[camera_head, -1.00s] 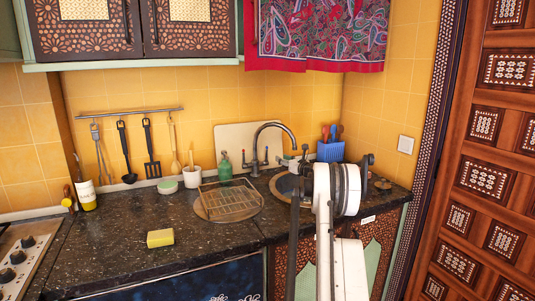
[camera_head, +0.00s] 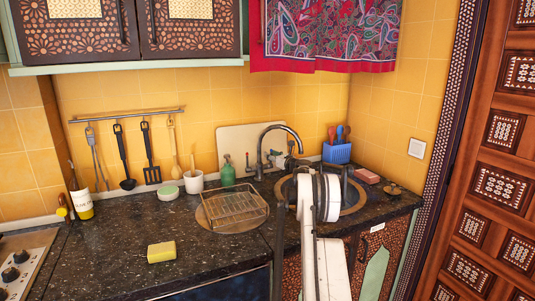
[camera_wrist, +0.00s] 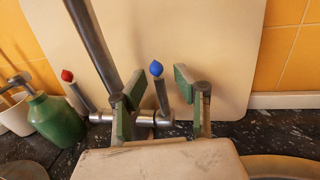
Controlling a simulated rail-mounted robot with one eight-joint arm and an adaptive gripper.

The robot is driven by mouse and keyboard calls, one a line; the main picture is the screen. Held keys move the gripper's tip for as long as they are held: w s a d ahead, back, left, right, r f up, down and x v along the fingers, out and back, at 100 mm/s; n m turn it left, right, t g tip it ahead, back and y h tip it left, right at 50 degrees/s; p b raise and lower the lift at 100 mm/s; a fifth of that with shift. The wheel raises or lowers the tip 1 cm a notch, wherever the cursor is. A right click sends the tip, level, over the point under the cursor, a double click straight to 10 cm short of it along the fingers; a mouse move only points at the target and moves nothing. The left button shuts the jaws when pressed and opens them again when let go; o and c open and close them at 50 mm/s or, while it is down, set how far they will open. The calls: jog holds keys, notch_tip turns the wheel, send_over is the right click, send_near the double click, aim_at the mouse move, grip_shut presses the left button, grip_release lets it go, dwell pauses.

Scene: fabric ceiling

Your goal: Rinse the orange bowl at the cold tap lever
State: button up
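The cold tap lever (camera_wrist: 157,78), with a blue tip, stands upright between the two green-padded fingers of my gripper (camera_wrist: 160,93) in the wrist view. The fingers are apart, one on each side of it; I cannot tell whether either touches it. The red-tipped lever (camera_wrist: 72,84) is to the left, beyond the grey tap spout (camera_wrist: 90,45). In the head view, the tap (camera_head: 262,150) curves over the back of the counter. My arm covers much of the round sink (camera_head: 352,196). I see no orange bowl in either view.
A wire dish rack (camera_head: 236,206) stands left of the sink. A green bottle (camera_head: 227,175), also in the wrist view (camera_wrist: 55,120), stands near the tap. A blue utensil holder (camera_head: 336,152) and pink soap (camera_head: 366,175) are right. A yellow sponge (camera_head: 161,252) lies in front; the counter around it is clear.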

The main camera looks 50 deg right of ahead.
jog(key=shift+c, duration=0.3)
grip_shut()
jog(key=shift+w, duration=0.1)
